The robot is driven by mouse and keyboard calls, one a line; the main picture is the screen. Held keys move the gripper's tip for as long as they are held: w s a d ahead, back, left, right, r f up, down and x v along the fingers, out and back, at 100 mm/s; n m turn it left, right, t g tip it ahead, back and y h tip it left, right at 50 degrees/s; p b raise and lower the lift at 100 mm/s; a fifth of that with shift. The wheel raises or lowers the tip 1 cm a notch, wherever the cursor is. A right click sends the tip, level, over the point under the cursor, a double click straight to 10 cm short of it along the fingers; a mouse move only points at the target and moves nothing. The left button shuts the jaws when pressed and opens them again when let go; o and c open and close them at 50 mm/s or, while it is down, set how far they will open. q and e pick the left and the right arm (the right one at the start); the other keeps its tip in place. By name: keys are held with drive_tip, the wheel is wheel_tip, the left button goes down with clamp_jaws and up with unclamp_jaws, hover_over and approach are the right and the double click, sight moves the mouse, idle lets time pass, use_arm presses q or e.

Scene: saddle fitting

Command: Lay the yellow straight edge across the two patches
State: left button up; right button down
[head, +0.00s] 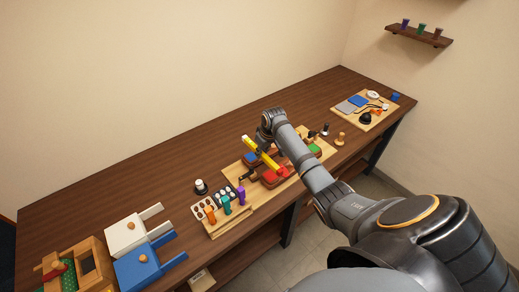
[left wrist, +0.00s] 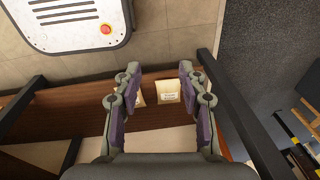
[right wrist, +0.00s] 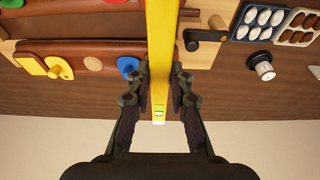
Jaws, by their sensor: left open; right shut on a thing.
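The yellow straight edge (head: 262,153) is a long bar held over the wooden fitting board near the middle of the bench. My right gripper (right wrist: 160,78) is shut on the yellow straight edge (right wrist: 162,35), near the end with a small green level window. The bar runs away from the gripper over brown padded rolls (right wrist: 90,50). Red pads (head: 275,177) and a green pad (head: 314,148) show near the bar; I cannot tell which are the two patches, or whether the bar touches them. My left gripper (left wrist: 160,68) is open and empty, away from the bench top.
A tray of small pieces with coloured handles (head: 215,210) stands left of the board. White (head: 125,235) and blue (head: 145,262) blocks lie at the near left. A tool board (head: 365,108) is at the far right. A black clamp handle (right wrist: 205,36) sits beside the bar.

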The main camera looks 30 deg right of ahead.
drive_tip(key=shift+b+x, duration=0.7)
drive_tip(key=shift+x, duration=0.2)
drive_tip(key=b+x, duration=0.3)
drive_tip(key=shift+s+d+f+b, duration=0.1)
drive_tip(key=shift+s+f+b, duration=0.05)
drive_tip(key=shift+f+b, duration=0.3)
drive_tip(key=shift+s+p, duration=0.1)
drive_tip(key=shift+p, duration=0.2)
drive_tip(key=shift+f, duration=0.25)
use_arm(q)
drive_tip(key=shift+w+f, duration=0.35)
drive_tip(key=shift+f, duration=0.5)
drive_tip(key=shift+w+f, duration=0.4)
drive_tip(key=shift+f, duration=0.45)
drive_tip(key=shift+w+f, duration=0.35)
drive_tip(key=shift+f, duration=0.5)
use_arm(e)
drive_tip(key=shift+f, duration=0.1)
use_arm(q)
drive_tip(key=shift+s+f, duration=0.1)
use_arm(e)
drive_tip(key=shift+f, duration=0.25)
use_arm(q)
drive_tip(key=shift+s, duration=0.1)
use_arm(e)
drive_tip(key=c, duration=1.1)
unclamp_jaws()
